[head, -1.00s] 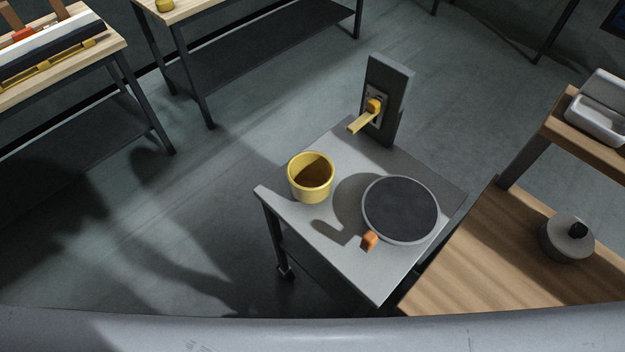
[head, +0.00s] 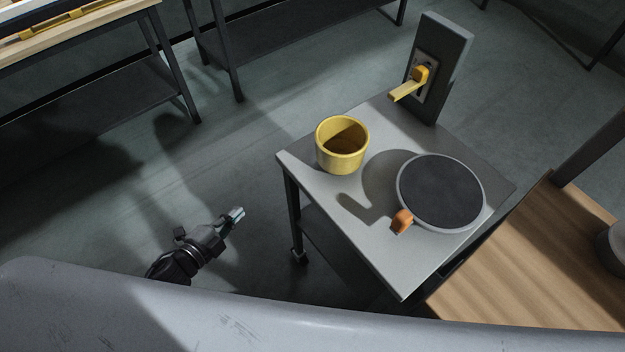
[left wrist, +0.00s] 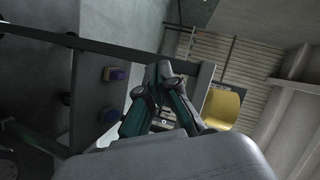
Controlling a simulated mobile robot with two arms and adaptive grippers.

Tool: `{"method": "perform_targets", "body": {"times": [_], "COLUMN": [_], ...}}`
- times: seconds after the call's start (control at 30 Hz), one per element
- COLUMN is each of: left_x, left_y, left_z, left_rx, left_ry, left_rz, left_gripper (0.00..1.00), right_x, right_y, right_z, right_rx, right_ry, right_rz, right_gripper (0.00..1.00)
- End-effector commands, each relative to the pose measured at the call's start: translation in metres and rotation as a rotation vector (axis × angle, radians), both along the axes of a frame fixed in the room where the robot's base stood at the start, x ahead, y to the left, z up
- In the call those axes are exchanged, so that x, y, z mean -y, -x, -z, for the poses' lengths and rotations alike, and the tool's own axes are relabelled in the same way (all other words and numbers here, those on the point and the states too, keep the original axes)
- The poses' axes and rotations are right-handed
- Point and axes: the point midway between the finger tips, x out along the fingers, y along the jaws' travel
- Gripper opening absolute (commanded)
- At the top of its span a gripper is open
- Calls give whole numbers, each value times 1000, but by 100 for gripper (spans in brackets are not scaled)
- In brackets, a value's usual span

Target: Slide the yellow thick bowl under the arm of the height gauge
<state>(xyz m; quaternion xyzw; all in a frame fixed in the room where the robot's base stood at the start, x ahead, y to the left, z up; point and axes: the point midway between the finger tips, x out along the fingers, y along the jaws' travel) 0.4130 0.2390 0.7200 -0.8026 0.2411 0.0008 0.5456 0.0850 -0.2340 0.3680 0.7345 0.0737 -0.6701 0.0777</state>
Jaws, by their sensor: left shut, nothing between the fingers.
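The yellow thick bowl (head: 342,146) stands upright on the left part of a grey wheeled cart top (head: 360,235). The height gauge (head: 437,70) is a dark upright at the cart's back corner. Its yellow arm (head: 406,91) sticks out to the left above the top, behind and right of the bowl. The bowl is apart from the space under the arm. My left gripper (head: 237,214) is shut and empty, left of the cart and apart from the bowl. In the left wrist view its fingers (left wrist: 164,72) meet, with a yellow curved surface, seemingly the bowl (left wrist: 222,105), beyond them.
A round dark disc (head: 441,191) with a grey rim and an orange block (head: 401,221) at its edge sit on the cart, right of the bowl. A wooden table (head: 530,265) stands close on the right. Open floor lies left of the cart.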

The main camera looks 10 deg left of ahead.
Motion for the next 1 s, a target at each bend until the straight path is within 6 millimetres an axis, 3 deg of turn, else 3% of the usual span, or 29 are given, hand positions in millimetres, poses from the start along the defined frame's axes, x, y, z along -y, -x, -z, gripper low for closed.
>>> {"method": "perform_targets", "body": {"times": [0.03,0.13,0.2,0.3,0.53,1.0], "left_x": [17,49,65,78,96,162], "left_y": [-1,6,14,22,11,-57], "left_z": [-23,-73,-97,-118,-130,-130], "left_rx": [106,281,368,441,468,465], "left_ry": [-46,-127,-168,-202,-212,-209], "left_rz": [99,257,335,399,419,416], "left_gripper": [0,0,0,0,0,0], "right_x": [0,0,0,1,1,1], "right_y": [0,0,0,0,0,0], "right_z": [19,31,36,39,31,7], "right_rx": [0,0,0,0,0,-1], "right_ry": [0,0,1,1,1,2], "right_rz": [0,0,0,0,0,-1], "right_gripper": [56,56,56,56,56,56]}}
